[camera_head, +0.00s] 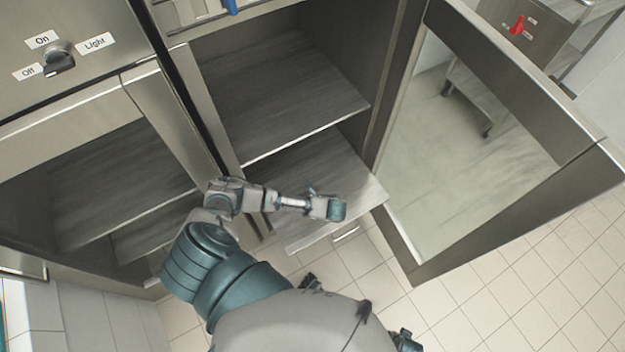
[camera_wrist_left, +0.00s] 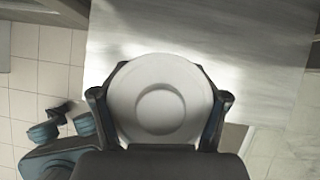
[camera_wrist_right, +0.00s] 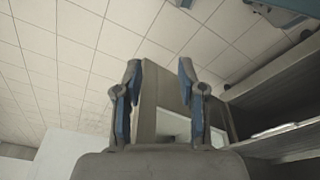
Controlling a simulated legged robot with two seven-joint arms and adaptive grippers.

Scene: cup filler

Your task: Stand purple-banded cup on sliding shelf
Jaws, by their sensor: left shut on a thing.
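My left gripper (camera_head: 334,207) is over the pulled-out lower shelf (camera_head: 325,165) in the head view. In the left wrist view it (camera_wrist_left: 160,98) is shut on a round white cup (camera_wrist_left: 160,72), with one finger on each side. No purple band can be made out on the cup. The sliding shelf (camera_wrist_left: 205,35) lies beyond the cup in that view; I cannot tell whether the cup touches it. The cup cannot be clearly made out in the head view. My right gripper (camera_wrist_right: 160,75) is open and empty in the right wrist view.
An upper shelf (camera_head: 280,85) sits further inside the cabinet. Its door (camera_head: 500,75) stands open on the right. A second compartment with shelves (camera_head: 125,185) is on the left, below a knob (camera_head: 60,60). The tiled floor (camera_head: 520,290) at front right is clear.

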